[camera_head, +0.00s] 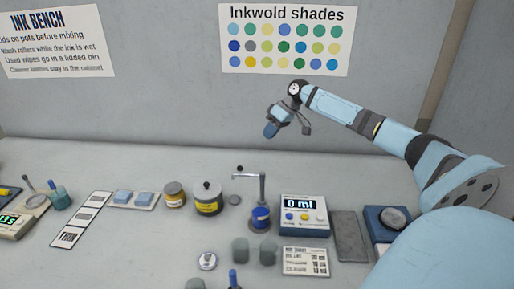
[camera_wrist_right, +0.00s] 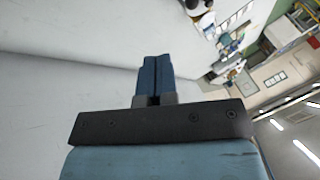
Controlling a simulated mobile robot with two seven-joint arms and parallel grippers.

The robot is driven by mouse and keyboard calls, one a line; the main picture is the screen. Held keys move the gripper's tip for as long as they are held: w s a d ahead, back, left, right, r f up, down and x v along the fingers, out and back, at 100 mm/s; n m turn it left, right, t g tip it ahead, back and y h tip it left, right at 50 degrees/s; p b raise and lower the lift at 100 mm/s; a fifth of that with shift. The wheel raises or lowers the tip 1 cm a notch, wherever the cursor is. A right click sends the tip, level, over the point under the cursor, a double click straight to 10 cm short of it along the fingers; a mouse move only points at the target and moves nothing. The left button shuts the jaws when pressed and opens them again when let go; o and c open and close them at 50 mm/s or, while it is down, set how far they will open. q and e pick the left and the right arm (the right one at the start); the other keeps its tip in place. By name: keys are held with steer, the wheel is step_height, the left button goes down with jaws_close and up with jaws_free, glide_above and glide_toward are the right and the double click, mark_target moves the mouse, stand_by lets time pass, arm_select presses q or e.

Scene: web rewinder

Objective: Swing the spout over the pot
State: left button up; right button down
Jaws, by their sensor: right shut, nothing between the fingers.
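The spout (camera_head: 250,173) is a thin grey arm at the top of an upright post, pointing left over the bench. The post rises by a small blue-banded container (camera_head: 261,214) on a dark base. Which pot is meant, I cannot tell. My right gripper (camera_head: 270,130) is raised in front of the wall, above the spout and clear of it. Its blue fingers (camera_wrist_right: 155,76) are together and empty in the right wrist view. My left gripper is out of view.
A dispenser box reading 0 ml (camera_head: 304,217) stands right of the post. Two grey cups (camera_head: 240,250) (camera_head: 268,252) and a small round lid (camera_head: 207,261) lie in front. A yellow-labelled tin (camera_head: 174,195) is further left. The bench behind the row is clear.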

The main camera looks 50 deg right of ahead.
arm_select(q)
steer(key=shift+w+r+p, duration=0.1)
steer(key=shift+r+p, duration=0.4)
steer(key=shift+p, duration=0.1)
arm_select(e)
steer(key=w+a+f, duration=0.2)
steer(key=a+f, duration=0.6)
steer(key=shift+w+f, duration=0.25)
steer(key=shift+w, duration=0.1)
